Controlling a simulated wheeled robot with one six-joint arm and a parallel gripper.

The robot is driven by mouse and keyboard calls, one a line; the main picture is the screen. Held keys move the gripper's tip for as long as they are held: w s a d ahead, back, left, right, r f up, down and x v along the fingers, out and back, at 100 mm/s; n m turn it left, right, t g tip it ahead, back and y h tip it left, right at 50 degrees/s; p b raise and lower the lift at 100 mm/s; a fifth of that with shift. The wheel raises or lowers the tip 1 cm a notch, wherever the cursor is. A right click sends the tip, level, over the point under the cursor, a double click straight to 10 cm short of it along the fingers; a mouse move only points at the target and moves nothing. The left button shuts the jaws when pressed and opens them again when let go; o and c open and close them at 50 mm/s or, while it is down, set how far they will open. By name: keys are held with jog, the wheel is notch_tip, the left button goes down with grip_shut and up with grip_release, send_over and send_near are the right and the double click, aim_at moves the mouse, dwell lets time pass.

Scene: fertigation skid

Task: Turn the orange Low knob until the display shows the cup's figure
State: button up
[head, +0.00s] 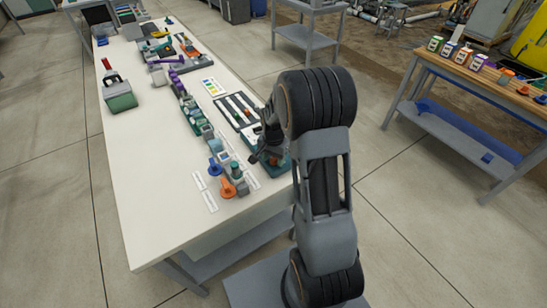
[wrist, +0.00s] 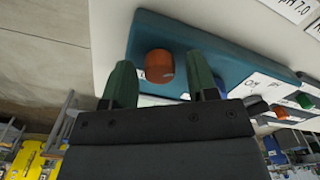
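The orange knob (wrist: 159,66) stands out from a teal box (wrist: 195,42) in the wrist view. My gripper (wrist: 161,82) is open, its two green fingertips apart on either side of the knob in the picture; I cannot tell whether either touches it. In the head view my gripper (head: 262,152) is at the teal box (head: 284,166) on the table's right edge, and the arm hides the knob. A blue part (wrist: 222,88) shows partly behind the right finger. I cannot make out a display figure or the cup's figure.
The long white table (head: 150,170) carries a row of valves and fittings, with an orange-handled valve (head: 228,188) and a blue one (head: 214,167) left of my gripper. A wooden bench (head: 470,75) with labelled containers stands at right. The table's front left is clear.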

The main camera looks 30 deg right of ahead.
aim_at(274, 159)
notch_tip(274, 159, up, 14)
jog(key=shift+f, duration=0.1)
dwell(0.7)
dwell(0.4)
jog(key=s+a+r+n+t, duration=0.1)
jog(key=s+a+n, duration=0.2)
jog(key=s, duration=0.2)
jog(key=s+a+r+n+t, duration=0.1)
jog(key=s+a+n, duration=0.2)
jog(key=s, duration=0.3)
jog(key=s+a+r+n+t, duration=0.1)
jog(key=s+a+n, duration=0.2)
jog(key=s+n, duration=0.1)
jog(key=shift+s+a+r+n+t, duration=0.1)
jog(key=shift+s+a+n+t, duration=0.25)
jog(key=shift+s, duration=0.35)
